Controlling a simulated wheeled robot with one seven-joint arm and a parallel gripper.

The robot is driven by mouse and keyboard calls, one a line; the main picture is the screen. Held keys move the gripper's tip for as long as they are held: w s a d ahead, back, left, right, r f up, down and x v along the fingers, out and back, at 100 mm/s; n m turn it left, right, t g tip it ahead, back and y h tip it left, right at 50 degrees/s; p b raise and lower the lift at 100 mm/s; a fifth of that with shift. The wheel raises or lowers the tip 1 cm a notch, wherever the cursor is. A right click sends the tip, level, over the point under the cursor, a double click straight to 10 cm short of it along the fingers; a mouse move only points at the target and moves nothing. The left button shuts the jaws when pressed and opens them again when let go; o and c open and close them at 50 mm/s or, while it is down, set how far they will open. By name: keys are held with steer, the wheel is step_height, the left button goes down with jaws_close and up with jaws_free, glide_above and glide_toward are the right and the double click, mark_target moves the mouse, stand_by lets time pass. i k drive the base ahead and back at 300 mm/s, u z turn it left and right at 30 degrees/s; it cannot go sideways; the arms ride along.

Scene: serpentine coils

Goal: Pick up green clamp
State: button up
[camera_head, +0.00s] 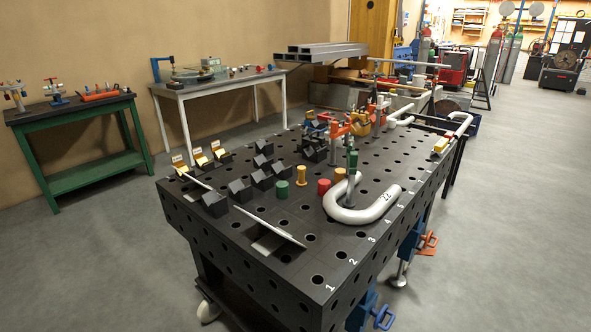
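A green upright piece (352,162), which looks like the green clamp, stands on the black perforated welding table (333,257). A grey post shows below it. My gripper is not in view.
Several black V-blocks (240,190) fill the left side. A green workbench (95,183) stands along the wall. The grey floor at right is open.

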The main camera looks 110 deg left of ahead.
mark_target(352, 155)
steer(key=u, duration=2.85)
steer(key=i, duration=1)
steer(key=u, duration=0.05)
